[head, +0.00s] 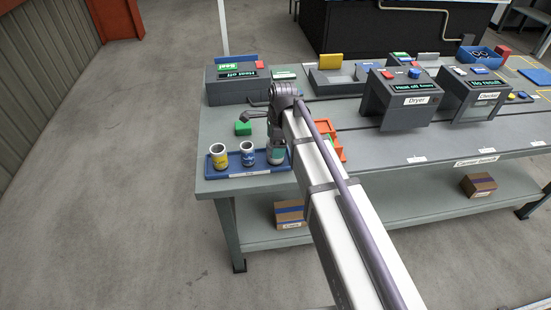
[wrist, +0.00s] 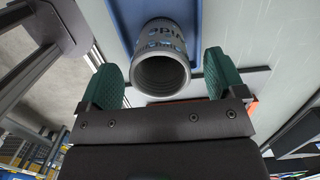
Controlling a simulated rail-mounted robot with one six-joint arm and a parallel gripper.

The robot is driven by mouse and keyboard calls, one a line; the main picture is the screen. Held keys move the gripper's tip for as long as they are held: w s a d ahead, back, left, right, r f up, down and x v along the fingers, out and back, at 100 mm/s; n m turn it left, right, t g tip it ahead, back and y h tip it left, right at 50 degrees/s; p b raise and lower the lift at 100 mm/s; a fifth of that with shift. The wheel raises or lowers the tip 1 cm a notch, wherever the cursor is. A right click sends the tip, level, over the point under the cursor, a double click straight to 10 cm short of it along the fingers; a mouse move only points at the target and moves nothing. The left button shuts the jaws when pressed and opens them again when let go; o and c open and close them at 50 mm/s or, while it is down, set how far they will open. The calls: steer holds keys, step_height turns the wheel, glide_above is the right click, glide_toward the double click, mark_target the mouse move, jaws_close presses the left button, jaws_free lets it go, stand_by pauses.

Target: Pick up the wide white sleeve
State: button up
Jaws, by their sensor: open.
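A blue tray (head: 212,172) stands at the left front of the bench. On it stand a yellow-banded white sleeve (head: 219,160) and a blue-banded white sleeve (head: 248,158). At the tray's right end my gripper (head: 277,150) reaches down over a third sleeve, mostly hidden in the head view. In the wrist view a wide whitish-grey sleeve (wrist: 163,62) with bluish lettering shows its open mouth between the green fingers of my gripper (wrist: 164,80). The jaws are open, with a gap on each side of the sleeve. The lettering is upside down and partly cut off.
An orange holder (head: 330,140) stands close to the right of my gripper. Grey machines, including the dryer (head: 408,100), stand further right. The bench front right of the orange holder is mostly clear.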

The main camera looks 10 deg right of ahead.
step_height(320, 180, down, 3)
steer(key=shift+a+r+b, duration=0.1)
steer(key=shift+r+b, duration=0.1)
steer(key=shift+b, duration=0.3)
steer(key=shift+r, duration=0.2)
steer(key=c, duration=1.3)
steer(key=shift+p, duration=0.3)
